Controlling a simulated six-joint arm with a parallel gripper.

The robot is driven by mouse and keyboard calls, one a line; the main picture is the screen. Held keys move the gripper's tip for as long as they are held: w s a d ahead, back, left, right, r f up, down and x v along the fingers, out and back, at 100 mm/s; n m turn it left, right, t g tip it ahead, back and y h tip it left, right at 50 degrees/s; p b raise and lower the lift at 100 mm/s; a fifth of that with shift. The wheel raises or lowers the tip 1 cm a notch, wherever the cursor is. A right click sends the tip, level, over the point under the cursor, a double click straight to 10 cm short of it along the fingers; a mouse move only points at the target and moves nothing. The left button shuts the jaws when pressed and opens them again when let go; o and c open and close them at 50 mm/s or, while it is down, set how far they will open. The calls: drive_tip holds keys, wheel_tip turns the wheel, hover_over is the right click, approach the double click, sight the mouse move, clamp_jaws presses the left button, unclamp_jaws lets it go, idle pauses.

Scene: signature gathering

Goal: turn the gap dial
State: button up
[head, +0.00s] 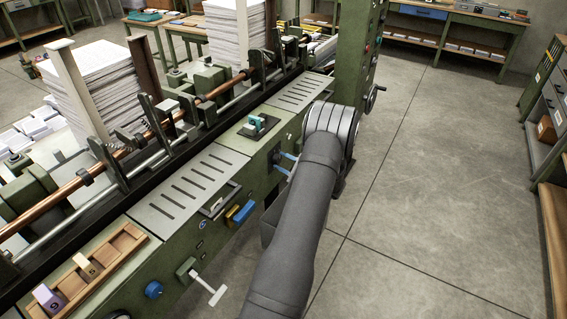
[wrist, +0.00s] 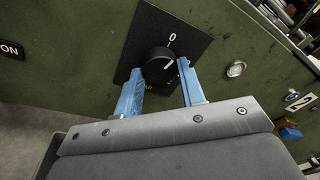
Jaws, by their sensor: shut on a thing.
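The gap dial (wrist: 159,66) is a round black knob with a white pointer line, on a black plate (wrist: 183,28) marked "0" on the green machine front. The pointer leans to the upper right, a little off the "0". My gripper (wrist: 158,80) has its two blue fingers on either side of the knob and is shut on it. In the head view my gripper (head: 282,162) reaches the machine's front panel, and my arm hides the dial. Lettering below the knob is partly covered by the left finger.
A silver button (wrist: 236,69) sits right of the dial, and an "ON" label (wrist: 10,50) left of it. A blue block (head: 243,212), a T-handle (head: 213,292) and a blue knob (head: 154,289) are on the same front. The floor (head: 440,180) at the right is clear.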

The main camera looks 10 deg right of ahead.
drive_tip(key=m+g, duration=0.1)
drive_tip(key=m, duration=0.5)
drive_tip(key=shift+m, duration=0.4)
drive_tip(key=m, duration=0.5)
drive_tip(key=shift+r+m+g+y, duration=0.1)
drive_tip(key=shift+m+g+y, duration=0.3)
drive_tip(key=m, duration=0.3)
drive_tip(key=shift+d+m+g+y, duration=0.1)
drive_tip(key=shift+m+g+y, duration=0.2)
drive_tip(key=shift+m, duration=0.1)
drive_tip(key=shift+w+m+g+y, duration=0.1)
drive_tip(key=shift+m+g+y, duration=0.2)
drive_tip(key=shift+m, duration=1.8)
drive_tip(key=o, duration=1)
drive_tip(key=shift+d, duration=0.1)
